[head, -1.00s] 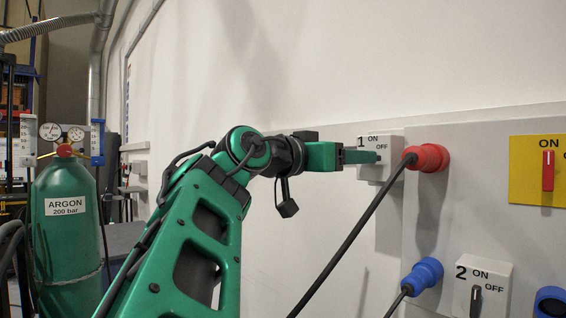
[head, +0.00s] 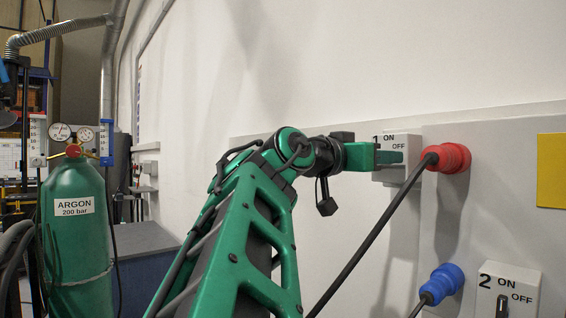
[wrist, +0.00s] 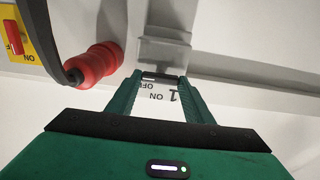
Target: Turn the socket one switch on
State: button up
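The socket one switch is on a white box (head: 413,146) marked 1, ON and OFF, on the wall panel; it also shows in the wrist view (wrist: 165,52). My gripper (head: 402,157) is right at the front of this box in the head view and covers its lower middle, so the switch handle is hidden there. In the wrist view, my gripper (wrist: 163,78) has its two fingers apart, with the label between them. A dark bar lies between the fingertips, perhaps the handle; I cannot tell whether the fingers touch it or which way it is turned.
A red plug (head: 447,158) with a black cable sits just right of the box, close to my fingers. A blue plug (head: 441,284) and the switch box marked 2 (head: 512,284) are lower right. A green argon cylinder (head: 76,250) stands at the far left.

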jog(key=shift+a+n, duration=0.1)
jog(key=shift+n, duration=0.2)
jog(key=n, duration=0.4)
jog(key=shift+w+a, duration=0.1)
jog(key=shift+w, duration=0.05)
jog(key=n, duration=0.5)
jog(key=shift+a, duration=0.1)
jog(key=n, duration=0.5)
jog(key=shift+w+f+n, duration=0.1)
jog(key=shift+f+n, duration=0.05)
jog(key=shift+n, duration=1.55)
jog(key=shift+f, duration=0.1)
jog(key=o, duration=1)
jog(key=shift+a, duration=0.1)
jog(key=shift+o, duration=0.3)
